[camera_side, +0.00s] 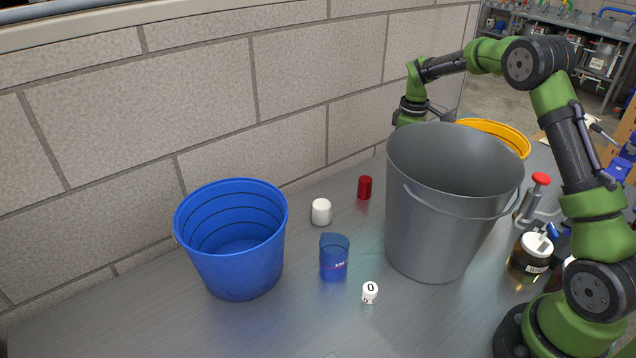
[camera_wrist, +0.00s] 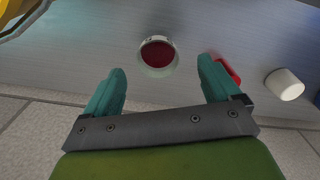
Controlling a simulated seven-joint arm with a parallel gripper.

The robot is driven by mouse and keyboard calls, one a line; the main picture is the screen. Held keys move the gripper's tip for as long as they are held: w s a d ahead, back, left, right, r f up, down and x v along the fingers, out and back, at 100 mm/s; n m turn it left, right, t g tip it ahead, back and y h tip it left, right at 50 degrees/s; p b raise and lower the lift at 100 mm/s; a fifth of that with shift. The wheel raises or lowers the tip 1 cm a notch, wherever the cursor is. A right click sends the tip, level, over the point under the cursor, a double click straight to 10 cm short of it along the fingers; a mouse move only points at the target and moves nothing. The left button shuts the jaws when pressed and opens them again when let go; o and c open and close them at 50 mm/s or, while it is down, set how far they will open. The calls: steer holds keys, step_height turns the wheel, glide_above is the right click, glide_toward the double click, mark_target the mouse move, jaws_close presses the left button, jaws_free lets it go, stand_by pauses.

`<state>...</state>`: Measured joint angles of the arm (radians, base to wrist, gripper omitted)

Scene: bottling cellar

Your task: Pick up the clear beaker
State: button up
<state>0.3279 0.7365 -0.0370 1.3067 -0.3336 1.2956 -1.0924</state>
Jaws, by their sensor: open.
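In the wrist view, a small round clear-walled vessel (camera_wrist: 158,55) with dark red contents, seemingly the clear beaker, stands on the metal bench. It is seen from above, beyond and between the fingertips. My gripper (camera_wrist: 162,66) is open, with its two teal fingers apart and nothing held. In the side view the clear vessel does not show, and my fingers are hidden behind the grey bucket (camera_side: 418,235).
A red cylinder (camera_side: 364,188) lies close by my right finger in the wrist view (camera_wrist: 232,72). A white cylinder (camera_side: 321,212) is farther right there.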

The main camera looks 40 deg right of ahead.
steer(key=shift+w+d+f, duration=0.1)
steer(key=shift+f, duration=1.7)
steer(key=shift+w+f, duration=0.1)
steer(key=shift+f, duration=1.65)
steer(key=c, duration=1.2)
steer(key=shift+o, duration=0.2)
steer(key=shift+r, duration=0.15)
